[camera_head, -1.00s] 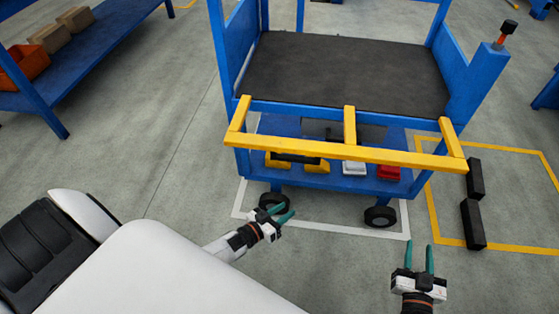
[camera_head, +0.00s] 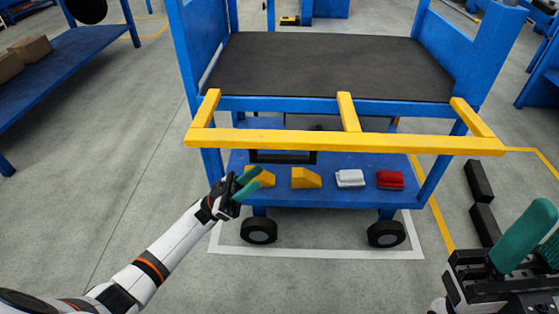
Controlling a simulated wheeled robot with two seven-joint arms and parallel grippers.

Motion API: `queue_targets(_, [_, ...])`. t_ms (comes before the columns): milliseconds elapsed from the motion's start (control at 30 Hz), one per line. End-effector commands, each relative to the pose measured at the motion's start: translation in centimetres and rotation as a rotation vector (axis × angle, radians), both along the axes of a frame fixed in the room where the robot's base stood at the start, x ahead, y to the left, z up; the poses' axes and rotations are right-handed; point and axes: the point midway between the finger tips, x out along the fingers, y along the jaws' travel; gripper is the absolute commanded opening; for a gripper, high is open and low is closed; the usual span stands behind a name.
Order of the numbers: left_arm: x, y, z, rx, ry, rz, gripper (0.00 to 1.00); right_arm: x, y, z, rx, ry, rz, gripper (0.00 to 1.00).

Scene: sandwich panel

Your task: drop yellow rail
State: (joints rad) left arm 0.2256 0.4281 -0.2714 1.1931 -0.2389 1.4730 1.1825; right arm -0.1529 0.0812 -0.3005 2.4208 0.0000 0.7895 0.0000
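The yellow rail (camera_head: 345,143) runs level across the front of the blue cart (camera_head: 392,103), joined to it by short yellow arms at both ends and near the middle. My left gripper (camera_head: 249,183) is below the rail's left part, in front of the lower shelf, apart from the rail in the picture. Its two green fingers are spread and nothing is between them. My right gripper (camera_head: 528,240) is large at the lower right edge, below the rail's right end. One green finger shows clearly; the rest is cut off or hidden.
The lower shelf (camera_head: 330,190) holds yellow wedges (camera_head: 306,178), a white item (camera_head: 349,179) and a red item (camera_head: 390,180). Black blocks (camera_head: 480,180) lie on the floor at right. A blue table (camera_head: 75,75) stands at left. Floor between is clear.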

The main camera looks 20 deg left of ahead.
Motion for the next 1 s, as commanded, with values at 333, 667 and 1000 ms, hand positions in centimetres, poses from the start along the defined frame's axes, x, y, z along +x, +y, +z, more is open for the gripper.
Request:
queue_targets(333, [1.5,-4.7,4.9,-0.003,-0.001,0.002,0.36,0.1,0.0,0.0,-0.002,-0.003,-0.001,0.36])
queue_targets(667, [2.2,-6.6,7.0,0.000,0.001,0.003,0.36,0.2,0.1,0.2,-0.003,-0.015,-0.001,0.36])
queue_targets(1000, [2.2,-6.7,7.0,0.000,0.002,0.004,0.23,0.2,0.1,0.2,-0.003,-0.016,-0.001,0.36])
